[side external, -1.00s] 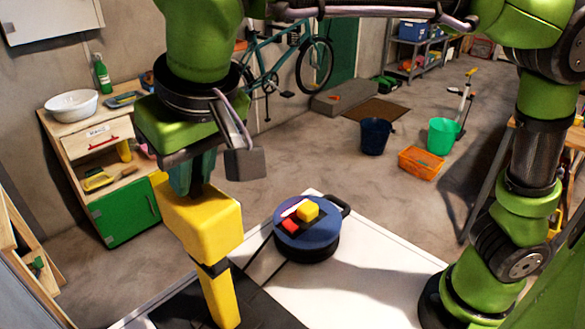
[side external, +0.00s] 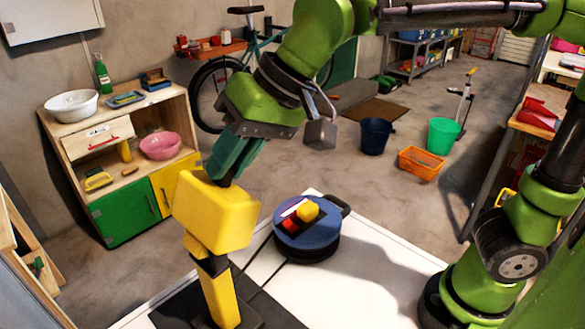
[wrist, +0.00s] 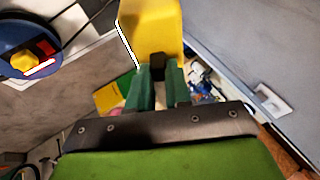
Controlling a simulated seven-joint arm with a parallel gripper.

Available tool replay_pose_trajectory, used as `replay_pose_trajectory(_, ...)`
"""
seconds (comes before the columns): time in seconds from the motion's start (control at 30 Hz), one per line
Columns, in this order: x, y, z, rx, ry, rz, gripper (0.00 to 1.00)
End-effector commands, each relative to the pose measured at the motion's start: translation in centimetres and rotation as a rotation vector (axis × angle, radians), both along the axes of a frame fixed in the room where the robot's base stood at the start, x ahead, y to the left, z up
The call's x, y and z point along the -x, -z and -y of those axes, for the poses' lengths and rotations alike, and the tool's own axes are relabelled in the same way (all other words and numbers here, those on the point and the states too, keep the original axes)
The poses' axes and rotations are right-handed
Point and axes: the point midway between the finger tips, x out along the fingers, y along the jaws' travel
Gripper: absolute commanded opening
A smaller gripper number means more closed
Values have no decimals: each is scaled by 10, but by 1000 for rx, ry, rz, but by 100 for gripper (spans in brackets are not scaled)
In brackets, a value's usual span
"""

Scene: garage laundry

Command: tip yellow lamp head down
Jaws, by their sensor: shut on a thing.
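The yellow lamp head (side external: 216,211) sits on a yellow post (side external: 219,296) with a dark joint (side external: 212,264) between them, above a dark base (side external: 178,306). My gripper (side external: 232,174) comes in from the upper right, tilted. Its teal fingers are at the top back of the lamp head. In the wrist view the lamp head (wrist: 152,32) lies just beyond the fingertips, and my gripper (wrist: 157,72) is shut on a dark piece at the head's edge.
A blue round box (side external: 306,240) with red and yellow blocks on top stands on the white table (side external: 365,290), right of the lamp. A cabinet (side external: 110,185) with bowls stands behind at left.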

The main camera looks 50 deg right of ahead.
Motion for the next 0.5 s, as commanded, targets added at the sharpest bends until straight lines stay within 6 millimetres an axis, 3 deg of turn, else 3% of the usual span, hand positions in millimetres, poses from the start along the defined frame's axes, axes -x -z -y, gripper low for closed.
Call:
replay_pose_trajectory(0.07,0,4,9,-61,5,0,0)
replay_pose_trajectory(0.5,-1,24,30,-42,-3,-6,0)
